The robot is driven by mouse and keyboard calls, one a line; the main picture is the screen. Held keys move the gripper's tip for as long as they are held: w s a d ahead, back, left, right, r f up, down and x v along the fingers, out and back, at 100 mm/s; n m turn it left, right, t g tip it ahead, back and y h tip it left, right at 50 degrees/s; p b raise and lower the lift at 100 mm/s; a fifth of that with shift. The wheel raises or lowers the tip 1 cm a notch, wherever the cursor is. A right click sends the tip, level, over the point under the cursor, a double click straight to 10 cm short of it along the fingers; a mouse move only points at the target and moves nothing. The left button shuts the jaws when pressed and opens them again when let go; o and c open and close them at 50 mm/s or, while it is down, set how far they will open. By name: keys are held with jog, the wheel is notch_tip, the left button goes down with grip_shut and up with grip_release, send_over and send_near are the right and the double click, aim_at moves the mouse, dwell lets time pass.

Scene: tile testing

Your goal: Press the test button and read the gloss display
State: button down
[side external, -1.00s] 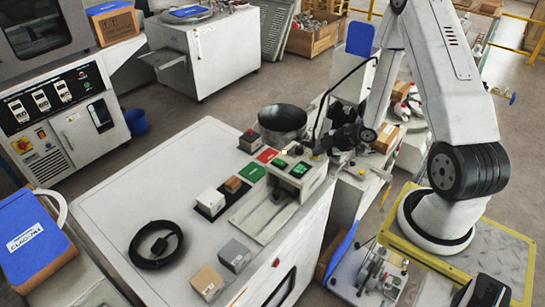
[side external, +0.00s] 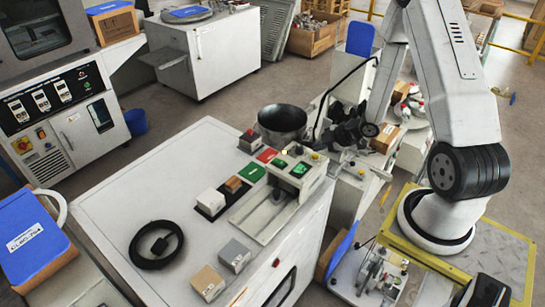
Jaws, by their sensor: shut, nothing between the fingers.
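The test device (side external: 290,178) is a grey-white unit at the right edge of the white cabinet top. Two small green displays (side external: 301,169) sit on its upper face; any reading is too small to make out. A small yellow button (side external: 315,156) shows at its far right corner. Which control is the test button I cannot tell. My gripper (side external: 338,136) is dark, shut and empty, just beyond and to the right of the device's far end. It appears apart from the yellow button. Its fingertips are small and partly lost against the dark parts behind.
A red tile (side external: 267,155), a green tile (side external: 251,172), small blocks (side external: 210,199) and a dark bowl (side external: 282,122) are near the device. The cabinet top's left part (side external: 125,195) is clear.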

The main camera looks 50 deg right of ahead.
aim_at(318, 155)
jog(key=shift+r, duration=0.1)
jog(key=shift+r, duration=2.4)
jog(key=shift+w+a+r+m+h, duration=0.45)
jog(key=shift+r+m+h, duration=0.1)
jog(key=shift+m+h, duration=0.05)
jog(key=s+a+r+m+g, duration=0.3)
jog(key=a+m, duration=0.2)
jog(key=a, duration=0.4)
jog(key=s+a+r+m+g, duration=0.3)
jog(key=s+a+r+m, duration=0.1)
jog(key=a, duration=0.4)
jog(key=shift+s+a+r+m+h, duration=0.2)
jog(key=shift+a+m+h, duration=0.2)
jog(key=shift+m, duration=0.2)
jog(key=shift+w+d, duration=0.1)
jog(key=w+d+r, duration=0.7)
jog(key=d+r, duration=0.1)
jog(key=d, duration=0.3)
